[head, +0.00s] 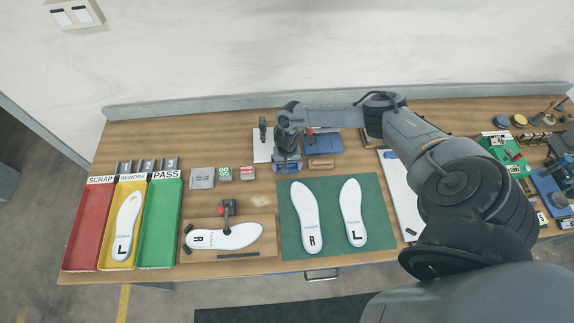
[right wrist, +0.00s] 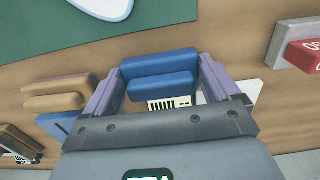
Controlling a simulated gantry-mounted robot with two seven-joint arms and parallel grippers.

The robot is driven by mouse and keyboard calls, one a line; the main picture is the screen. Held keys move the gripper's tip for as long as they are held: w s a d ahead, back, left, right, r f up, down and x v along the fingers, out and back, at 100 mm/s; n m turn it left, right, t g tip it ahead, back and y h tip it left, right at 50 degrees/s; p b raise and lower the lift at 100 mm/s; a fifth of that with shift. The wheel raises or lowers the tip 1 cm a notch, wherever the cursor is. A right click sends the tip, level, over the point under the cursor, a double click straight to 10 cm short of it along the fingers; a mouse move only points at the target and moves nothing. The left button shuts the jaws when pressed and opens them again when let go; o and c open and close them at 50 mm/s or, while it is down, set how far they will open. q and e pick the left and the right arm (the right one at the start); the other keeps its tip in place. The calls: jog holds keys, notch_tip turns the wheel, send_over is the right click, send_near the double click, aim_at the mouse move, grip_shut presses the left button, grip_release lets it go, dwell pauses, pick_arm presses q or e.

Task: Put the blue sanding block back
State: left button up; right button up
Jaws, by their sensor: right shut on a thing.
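The blue sanding block (right wrist: 160,85) sits between the two fingers of my right gripper (right wrist: 158,78) in the right wrist view, with a finger against each end. In the head view my right gripper (head: 287,160) points down at the back of the bench, and the block (head: 287,168) shows only in part below it. A tan block (head: 320,163) lies just to its right, and also shows in the right wrist view (right wrist: 60,94). A printed card (right wrist: 172,103) shows partly behind the blue block. Whether the block touches the bench, I cannot tell. My left gripper is out of view.
A green mat (head: 284,247) with two insoles lies in front. Small grey, green and red blocks (head: 247,173) stand left. Red, yellow and green trays (head: 158,235) are far left.

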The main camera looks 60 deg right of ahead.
jog(key=o, duration=0.8)
jog(key=shift+f, duration=0.1)
